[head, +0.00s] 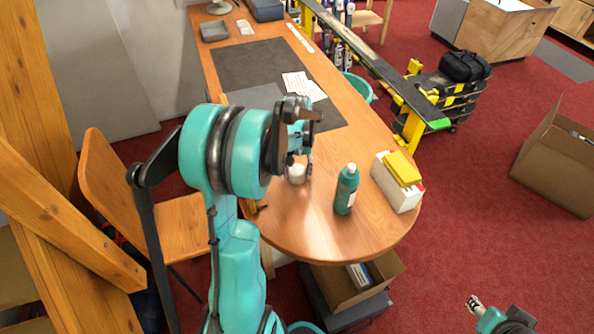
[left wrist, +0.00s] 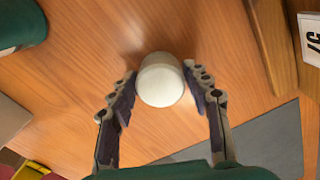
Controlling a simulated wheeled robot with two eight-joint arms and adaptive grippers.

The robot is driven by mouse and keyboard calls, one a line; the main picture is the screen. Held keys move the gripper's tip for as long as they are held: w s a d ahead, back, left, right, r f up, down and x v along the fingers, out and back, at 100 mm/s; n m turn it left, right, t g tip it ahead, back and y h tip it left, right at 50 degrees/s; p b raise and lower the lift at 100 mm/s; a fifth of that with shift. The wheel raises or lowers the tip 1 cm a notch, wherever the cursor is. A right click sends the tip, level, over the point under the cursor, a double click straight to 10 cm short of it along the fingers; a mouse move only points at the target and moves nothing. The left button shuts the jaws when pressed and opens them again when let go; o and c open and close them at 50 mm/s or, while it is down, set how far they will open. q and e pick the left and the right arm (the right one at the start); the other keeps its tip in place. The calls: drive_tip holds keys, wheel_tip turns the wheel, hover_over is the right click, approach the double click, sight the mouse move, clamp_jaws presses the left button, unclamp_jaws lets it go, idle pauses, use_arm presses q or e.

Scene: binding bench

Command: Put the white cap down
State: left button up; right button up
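The white cap (head: 297,174) is a short white cylinder at the near end of the wooden table, left of the green bottle. My left gripper (head: 300,160) is right above it, pointing down. In the left wrist view the cap (left wrist: 160,82) sits between the fingertips of my left gripper (left wrist: 160,75), one on each side. The tips appear to touch its sides. I cannot tell whether the cap's base rests on the table. My right gripper (head: 475,304) is low at the bottom right, away from the table; its opening is too small to judge.
The green bottle (head: 346,190) stands to the right of the cap. A white box with a yellow block (head: 403,168) is near the right edge. Bare wood (head: 310,220) lies in front. Dark mats (head: 255,65) and papers (head: 304,86) lie farther back.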

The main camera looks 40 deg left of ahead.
sight(297, 170)
use_arm(q)
drive_tip(key=o, duration=0.4)
drive_tip(key=shift+r+p, duration=0.3)
drive_tip(key=shift+r, duration=0.1)
wheel_tip(297, 170, up, 12)
drive_tip(key=p, duration=0.2)
drive_tip(key=shift+f+p, duration=0.25)
drive_tip(key=shift+p, duration=0.05)
